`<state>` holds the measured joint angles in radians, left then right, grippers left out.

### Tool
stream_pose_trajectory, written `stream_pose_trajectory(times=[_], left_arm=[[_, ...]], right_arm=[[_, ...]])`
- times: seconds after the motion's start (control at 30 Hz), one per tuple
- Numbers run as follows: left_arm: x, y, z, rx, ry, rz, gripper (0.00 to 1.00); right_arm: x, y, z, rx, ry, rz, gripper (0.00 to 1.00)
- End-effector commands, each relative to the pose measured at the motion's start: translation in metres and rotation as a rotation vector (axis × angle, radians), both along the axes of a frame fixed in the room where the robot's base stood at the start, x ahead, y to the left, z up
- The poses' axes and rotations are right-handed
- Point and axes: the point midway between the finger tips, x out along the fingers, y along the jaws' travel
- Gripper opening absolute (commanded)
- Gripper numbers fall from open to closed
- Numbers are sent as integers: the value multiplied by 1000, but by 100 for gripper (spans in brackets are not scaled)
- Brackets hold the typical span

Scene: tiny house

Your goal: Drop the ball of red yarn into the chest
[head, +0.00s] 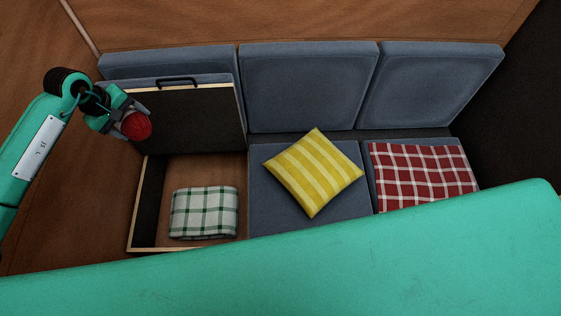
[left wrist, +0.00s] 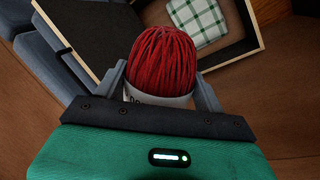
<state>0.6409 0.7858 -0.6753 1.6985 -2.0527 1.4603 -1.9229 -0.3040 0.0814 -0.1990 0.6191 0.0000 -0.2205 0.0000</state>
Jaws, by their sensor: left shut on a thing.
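The ball of red yarn (head: 136,126) is held between the fingers of my left gripper (head: 128,121). It also shows large in the left wrist view (left wrist: 163,62), between the two grey fingers. The chest (head: 145,205) is the open compartment under the left seat of the bench. Its lid (head: 195,118) is raised and leans back. In the head view the gripper and yarn appear over the left part of the raised lid, above and left of the chest opening. My right gripper is not in view.
A folded green and white checked cloth (head: 204,212) lies inside the chest. A yellow striped pillow (head: 313,172) and a red checked blanket (head: 424,175) lie on the seats to the right. Blue-grey back cushions (head: 308,87) line the wall.

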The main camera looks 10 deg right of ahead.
Motion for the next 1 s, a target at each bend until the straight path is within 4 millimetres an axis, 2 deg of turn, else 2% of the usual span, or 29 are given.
stream_pose_trajectory(times=[0.33, 0.7, 0.73, 0.83, 1.0], left_arm=[[0, -1, -41, -1, 0, 0, 46], [0, 0, -48, -1, -1, -1, 46], [0, 0, -48, -1, -1, -1, 74], [0, 0, -48, 0, -2, -1, 94], [0, 0, -48, -1, -1, -1, 96]], right_arm=[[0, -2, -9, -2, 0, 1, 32], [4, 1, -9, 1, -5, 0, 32], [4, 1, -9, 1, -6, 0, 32], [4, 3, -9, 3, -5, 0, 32], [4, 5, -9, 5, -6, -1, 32]])
